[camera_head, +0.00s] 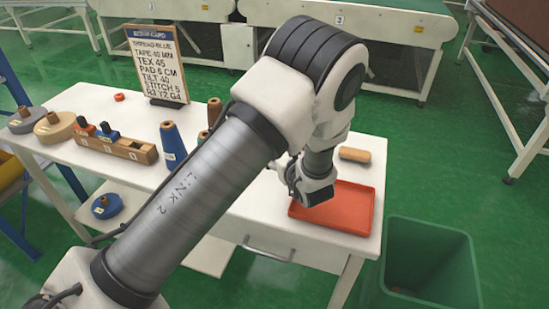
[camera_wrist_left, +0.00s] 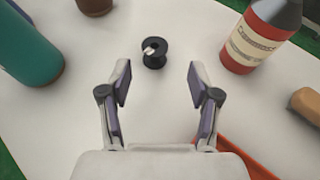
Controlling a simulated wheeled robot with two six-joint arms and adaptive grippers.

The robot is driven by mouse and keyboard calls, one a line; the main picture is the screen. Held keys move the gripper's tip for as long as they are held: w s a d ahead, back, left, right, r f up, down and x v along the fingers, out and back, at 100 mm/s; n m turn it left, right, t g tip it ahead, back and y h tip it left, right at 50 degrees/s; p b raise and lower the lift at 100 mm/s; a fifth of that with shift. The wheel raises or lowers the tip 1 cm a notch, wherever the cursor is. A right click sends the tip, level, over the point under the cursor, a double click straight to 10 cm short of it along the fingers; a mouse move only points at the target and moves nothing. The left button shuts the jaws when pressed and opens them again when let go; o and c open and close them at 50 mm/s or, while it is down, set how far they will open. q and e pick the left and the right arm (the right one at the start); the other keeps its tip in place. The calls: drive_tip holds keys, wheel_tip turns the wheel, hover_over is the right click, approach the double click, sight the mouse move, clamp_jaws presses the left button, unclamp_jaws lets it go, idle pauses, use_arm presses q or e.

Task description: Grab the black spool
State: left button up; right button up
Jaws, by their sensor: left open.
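The small black spool (camera_wrist_left: 154,54) stands on the white table in the left wrist view, with a pale spot on its top. My left gripper (camera_wrist_left: 159,80) is open. Its two purple-padded fingers are spread apart, and the spool lies a little beyond the fingertips, roughly centred between them and not touching either. In the head view my left arm covers the middle of the table, and the spool is hidden there. My left wrist is over the left part of the red tray (camera_head: 358,209). My right gripper is in neither view.
A red bottle with a cream label (camera_wrist_left: 255,45) stands right of the spool, and a teal cone (camera_wrist_left: 28,45) stands left. A tan roll (camera_head: 355,154) lies behind the tray. A sign board (camera_head: 157,62) and wooden block (camera_head: 115,144) are on the left. A green bin (camera_head: 430,262) stands front right.

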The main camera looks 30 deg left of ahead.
use_arm(q)
drive_tip(key=x, duration=0.4)
drive_tip(key=p+x, duration=0.1)
drive_tip(key=x, duration=0.3)
drive_tip(key=shift+s+a+f, duration=0.2)
drive_tip(key=shift+s+f, duration=0.05)
drive_tip(key=shift+r, duration=0.1)
drive_tip(key=shift+c, duration=0.7)
drive_tip(key=shift+s+d, duration=0.1)
drive_tip(key=c, duration=0.9)
